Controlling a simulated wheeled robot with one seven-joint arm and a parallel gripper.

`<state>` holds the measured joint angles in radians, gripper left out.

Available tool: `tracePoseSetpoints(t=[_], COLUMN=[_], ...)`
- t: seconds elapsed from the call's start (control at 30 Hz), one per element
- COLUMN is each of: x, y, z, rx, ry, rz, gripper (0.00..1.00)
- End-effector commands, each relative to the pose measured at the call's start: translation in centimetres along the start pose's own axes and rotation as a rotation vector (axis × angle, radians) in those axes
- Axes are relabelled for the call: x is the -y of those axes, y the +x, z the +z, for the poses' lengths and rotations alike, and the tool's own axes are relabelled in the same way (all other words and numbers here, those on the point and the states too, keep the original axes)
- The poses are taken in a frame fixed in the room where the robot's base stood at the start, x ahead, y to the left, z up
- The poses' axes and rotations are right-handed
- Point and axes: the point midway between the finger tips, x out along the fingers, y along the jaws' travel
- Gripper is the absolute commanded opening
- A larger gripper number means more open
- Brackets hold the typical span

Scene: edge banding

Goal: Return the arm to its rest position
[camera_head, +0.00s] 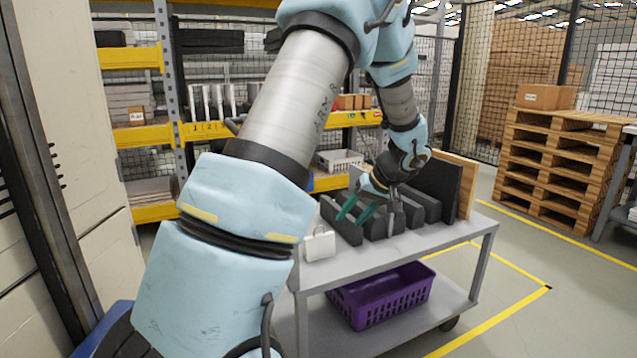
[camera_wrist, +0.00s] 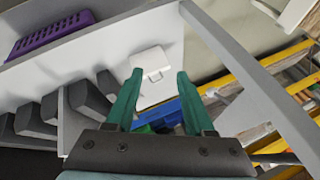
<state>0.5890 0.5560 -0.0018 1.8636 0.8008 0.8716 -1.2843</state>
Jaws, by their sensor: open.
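My gripper (camera_head: 357,208) is at the end of my arm, above the left part of the cart's grey top (camera_head: 420,240). Its two green fingers are apart, and nothing is between them in the head view. The wrist view shows the open fingers (camera_wrist: 157,85) with a white box-like item (camera_wrist: 152,66) beyond them. That white item (camera_head: 320,244) stands at the cart's left front corner in the head view. Dark panels (camera_head: 342,222) stand in a row on the cart beside the gripper. My arm covers part of the scene.
A purple basket (camera_head: 382,297) sits on the cart's lower shelf. Shelving with yellow beams (camera_head: 150,137) stands behind, and a cabinet (camera_head: 60,200) is close at left. Stacked pallets (camera_head: 550,160) stand at right behind yellow floor lines. Floor right of the cart is clear.

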Motion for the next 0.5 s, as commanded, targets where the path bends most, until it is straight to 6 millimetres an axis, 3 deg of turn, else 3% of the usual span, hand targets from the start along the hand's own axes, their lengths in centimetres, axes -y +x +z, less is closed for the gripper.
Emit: tracePoseSetpoints(t=[0.03,0.2,0.3,0.5], x=[3.2,10.1,12.8,16.2], y=[0.4,0.8,0.5,0.0], z=[1.6,7.8,10.9,15.5], rx=[0.073,0.230,0.260,0.246], ry=[0.024,0.120,0.147,0.164], rz=[0.036,0.211,0.304,0.432], gripper=[0.54,0.54,0.54,0.54])
